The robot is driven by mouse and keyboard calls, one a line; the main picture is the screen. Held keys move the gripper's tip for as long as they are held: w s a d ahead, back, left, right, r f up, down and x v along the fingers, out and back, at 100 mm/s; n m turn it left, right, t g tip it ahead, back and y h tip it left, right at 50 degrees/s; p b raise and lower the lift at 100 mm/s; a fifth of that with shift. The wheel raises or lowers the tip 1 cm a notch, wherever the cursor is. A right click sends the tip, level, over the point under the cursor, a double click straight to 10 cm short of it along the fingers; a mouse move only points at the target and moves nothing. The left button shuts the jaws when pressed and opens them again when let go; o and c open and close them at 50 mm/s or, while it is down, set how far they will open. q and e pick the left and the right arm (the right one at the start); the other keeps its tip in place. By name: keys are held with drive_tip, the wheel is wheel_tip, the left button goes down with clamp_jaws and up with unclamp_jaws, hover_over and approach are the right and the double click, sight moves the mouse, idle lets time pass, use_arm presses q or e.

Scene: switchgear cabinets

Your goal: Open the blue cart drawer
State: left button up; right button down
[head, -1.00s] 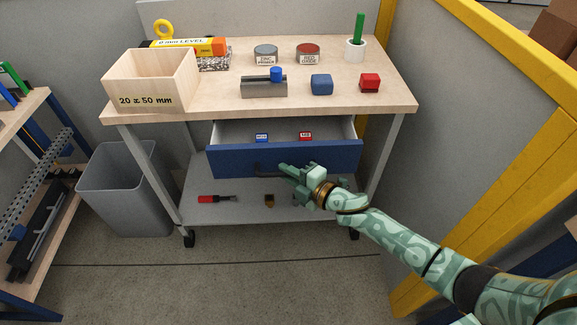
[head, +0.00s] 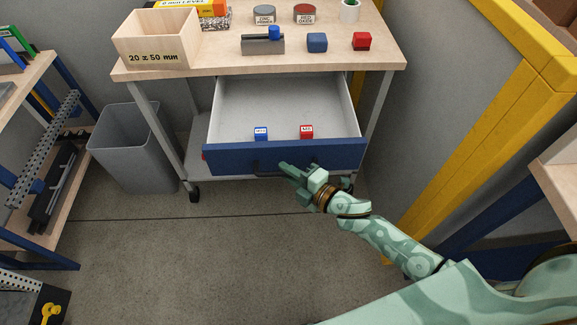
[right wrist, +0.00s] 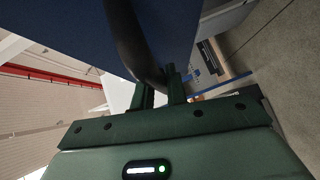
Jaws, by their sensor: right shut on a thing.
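The blue cart drawer (head: 225,160) stands well out from under the wooden cart top in the head view. Its pale inside shows, with a small blue block (head: 261,133) and a small red block (head: 306,132) near the front panel. My right gripper (head: 286,168) is at the front panel, shut on the dark drawer handle (head: 256,168). In the right wrist view the dark handle bar (right wrist: 135,45) runs down to between the fingers (right wrist: 160,92), close to the blue panel (right wrist: 60,30). My left gripper is not in view.
On the cart top (head: 210,65) stand a wooden box (head: 155,52), a grey block with a blue knob (head: 263,43), a blue block (head: 317,42), a red block (head: 361,41) and tins. A grey bin (head: 130,150) is left of the cart. A yellow frame (head: 470,130) is at right. Floor in front is clear.

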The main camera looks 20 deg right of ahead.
drive_tip(key=c, duration=1.4)
unclamp_jaws()
drive_tip(key=p+v, duration=0.2)
drive_tip(key=v, duration=1.4)
drive_tip(key=shift+s+p, duration=0.2)
drive_tip(key=shift+p, duration=0.2)
drive_tip(key=shift+d, duration=0.1)
